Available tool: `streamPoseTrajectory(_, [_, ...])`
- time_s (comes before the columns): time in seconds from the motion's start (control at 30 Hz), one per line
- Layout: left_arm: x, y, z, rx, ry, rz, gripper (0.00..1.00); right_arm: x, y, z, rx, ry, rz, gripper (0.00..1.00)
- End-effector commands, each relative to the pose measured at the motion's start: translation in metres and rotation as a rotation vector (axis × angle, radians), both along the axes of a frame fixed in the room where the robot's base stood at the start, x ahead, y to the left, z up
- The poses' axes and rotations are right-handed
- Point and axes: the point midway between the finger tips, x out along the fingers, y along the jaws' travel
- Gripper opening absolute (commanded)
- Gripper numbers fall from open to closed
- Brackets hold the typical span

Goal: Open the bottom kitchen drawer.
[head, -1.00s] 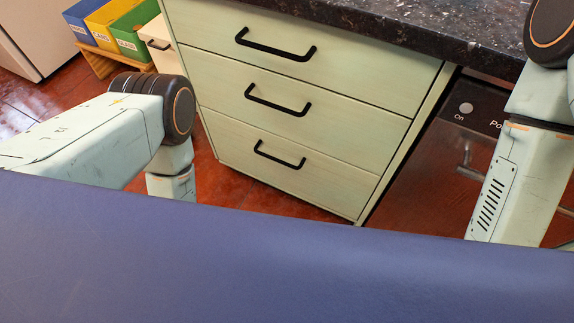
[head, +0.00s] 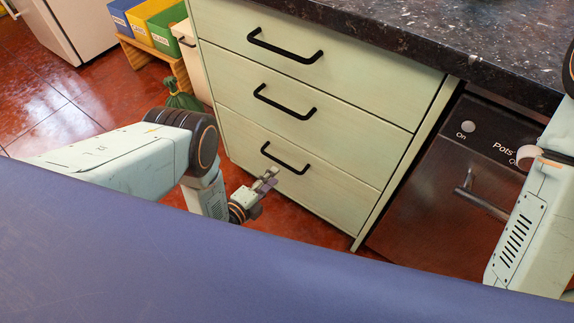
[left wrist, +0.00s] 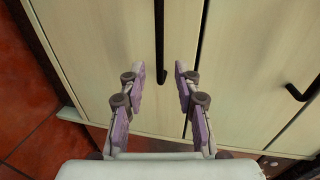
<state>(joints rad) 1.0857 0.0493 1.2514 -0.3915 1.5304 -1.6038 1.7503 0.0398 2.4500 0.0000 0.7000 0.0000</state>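The bottom drawer (head: 335,190) is the lowest of three pale green fronts and is closed. Its black bar handle (head: 286,160) shows in the head view. My left gripper (head: 270,178) is just below and left of that handle, in front of the drawer. In the left wrist view my left gripper (left wrist: 160,75) is open and empty. The bottom handle (left wrist: 159,40) lines up with the gap between its fingers, seemingly beyond the tips; I cannot tell how far. My right arm shows at the right edge of the head view, with its gripper out of view.
Above are the closed middle drawer (head: 240,92) and top drawer (head: 370,80) under a dark countertop (head: 440,40). A steel appliance (head: 420,195) with a bar handle stands to the right. Colored bins (head: 155,25) and a green bag (head: 180,97) are at left. Red tiled floor is in front.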

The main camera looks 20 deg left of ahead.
Motion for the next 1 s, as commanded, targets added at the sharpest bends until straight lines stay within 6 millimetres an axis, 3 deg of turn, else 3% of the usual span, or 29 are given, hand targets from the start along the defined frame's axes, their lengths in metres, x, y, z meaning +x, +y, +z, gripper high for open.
streamPoseTrajectory(0.53, [0.063, -0.023, -0.016, 0.009, -0.003, 0.000, 0.32, 0.000, 0.000, -0.032, 0.000, 0.000, 0.000, 0.40])
streamPoseTrajectory(0.93, [0.071, -0.028, -0.016, 0.008, 0.000, 0.001, 0.32, 0.000, 0.000, -0.034, 0.000, 0.000, 0.000, 0.40])
streamPoseTrajectory(1.0, [0.071, -0.028, -0.016, 0.008, 0.000, 0.001, 0.28, 0.000, 0.000, -0.034, 0.000, 0.000, 0.000, 0.40])
